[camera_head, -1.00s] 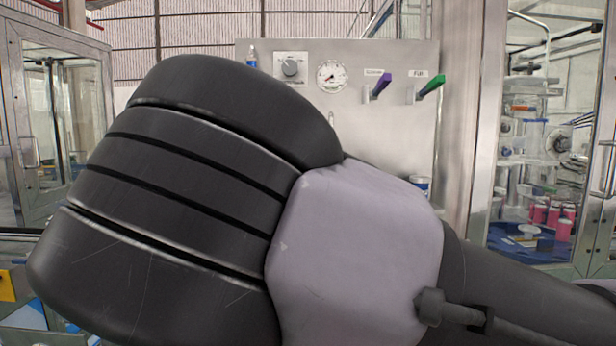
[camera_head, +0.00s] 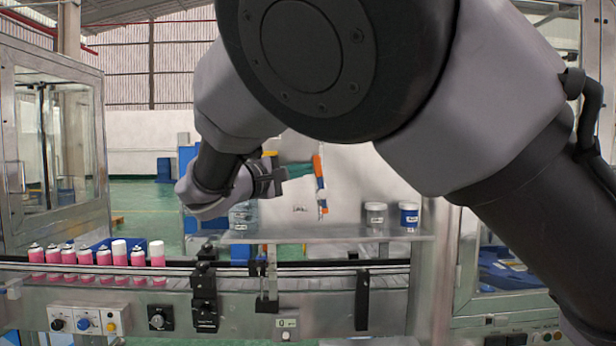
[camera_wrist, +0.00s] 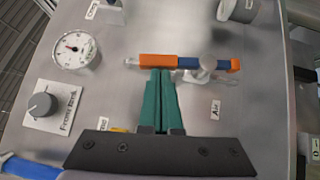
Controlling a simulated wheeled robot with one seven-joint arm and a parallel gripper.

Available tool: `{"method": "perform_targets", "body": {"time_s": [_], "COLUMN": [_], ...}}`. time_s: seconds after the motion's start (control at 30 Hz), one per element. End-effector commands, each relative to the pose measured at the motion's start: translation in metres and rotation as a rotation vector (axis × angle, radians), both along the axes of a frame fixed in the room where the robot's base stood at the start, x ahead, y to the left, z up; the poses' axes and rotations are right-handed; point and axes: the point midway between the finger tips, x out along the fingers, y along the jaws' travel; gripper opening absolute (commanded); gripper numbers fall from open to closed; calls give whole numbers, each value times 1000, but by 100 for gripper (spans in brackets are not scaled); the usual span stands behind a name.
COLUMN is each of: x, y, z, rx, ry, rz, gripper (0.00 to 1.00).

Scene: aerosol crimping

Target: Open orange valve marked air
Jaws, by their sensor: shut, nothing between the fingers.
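The valve handle marked Air is orange at both ends with a blue middle. In the wrist view its orange end (camera_wrist: 157,61) lies just beyond my fingertips, and its pale pivot sits toward the right. The white Air label (camera_wrist: 215,109) is on the panel below the pivot. In the head view the handle (camera_head: 317,166) stands nearly upright against the panel. My gripper (camera_wrist: 158,74) has green fingers that are shut and empty, with tips at the handle's left part; I cannot tell whether they touch it. The gripper also shows in the head view (camera_head: 311,168).
A gauge (camera_wrist: 75,50) and a dark knob (camera_wrist: 40,104) sit left on the panel. Pink cans (camera_head: 103,257) line the conveyor below. My arm hides the upper panel.

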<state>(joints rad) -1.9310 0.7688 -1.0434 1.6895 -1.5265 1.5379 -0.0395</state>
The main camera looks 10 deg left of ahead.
Motion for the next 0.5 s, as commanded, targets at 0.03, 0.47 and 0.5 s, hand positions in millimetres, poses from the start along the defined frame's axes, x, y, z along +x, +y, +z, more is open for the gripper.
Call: {"method": "perform_targets", "body": {"time_s": [0.03, 0.47, 0.5], "x": [1, 2, 3], "y": [-2, -9, -9], "z": [2, 6, 6], "rx": [29, 141, 142], "ry": [8, 33, 33], "rz": [-1, -1, -1], "gripper": [0, 0, 0]}}
